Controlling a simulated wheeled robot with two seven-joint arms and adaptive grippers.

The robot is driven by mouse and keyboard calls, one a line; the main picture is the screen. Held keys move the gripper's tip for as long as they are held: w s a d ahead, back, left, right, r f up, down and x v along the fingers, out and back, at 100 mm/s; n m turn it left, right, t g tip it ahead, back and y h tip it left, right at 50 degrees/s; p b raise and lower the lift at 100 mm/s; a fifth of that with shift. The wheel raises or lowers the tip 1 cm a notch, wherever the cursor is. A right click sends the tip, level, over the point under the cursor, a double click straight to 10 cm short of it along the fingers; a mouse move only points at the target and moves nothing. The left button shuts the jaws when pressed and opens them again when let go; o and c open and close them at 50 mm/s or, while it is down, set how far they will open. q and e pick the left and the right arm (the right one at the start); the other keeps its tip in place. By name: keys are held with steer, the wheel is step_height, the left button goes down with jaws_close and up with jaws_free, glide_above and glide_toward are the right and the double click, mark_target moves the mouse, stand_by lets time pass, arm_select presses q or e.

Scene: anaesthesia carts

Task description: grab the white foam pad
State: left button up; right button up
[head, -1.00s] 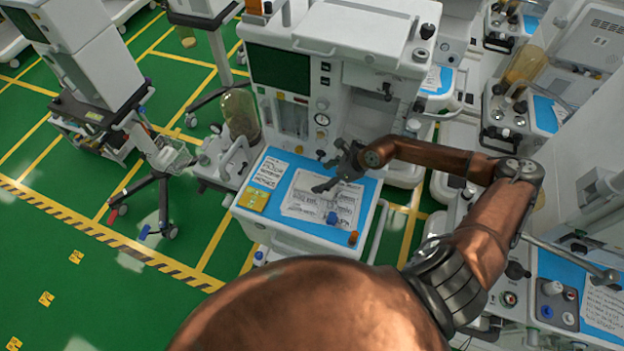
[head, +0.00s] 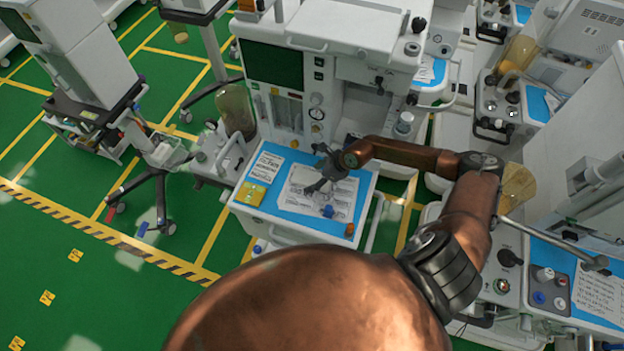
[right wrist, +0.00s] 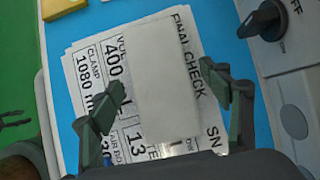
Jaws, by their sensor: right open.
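The white foam pad (right wrist: 170,85) shows in the right wrist view as a plain pale rectangle lying on printed sheets (right wrist: 97,60). In that view the open fingers of my right gripper (right wrist: 162,88) stand on either side of it, with visible gaps. In the head view my right gripper (head: 318,188) is over the sheets (head: 340,203) on the blue top of the cart. I cannot make out the pad clearly in the head view. My left gripper is not in view.
A yellow block (head: 250,194) lies left of the sheets. A blue knob (head: 328,211) and an orange item (head: 350,230) sit near the front edge. The anaesthesia machine's white body (head: 350,75) rises behind the work surface. Green floor (head: 110,290) is open at the left.

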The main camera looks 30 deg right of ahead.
steer(key=c, duration=1)
steer(key=shift+c, duration=0.2)
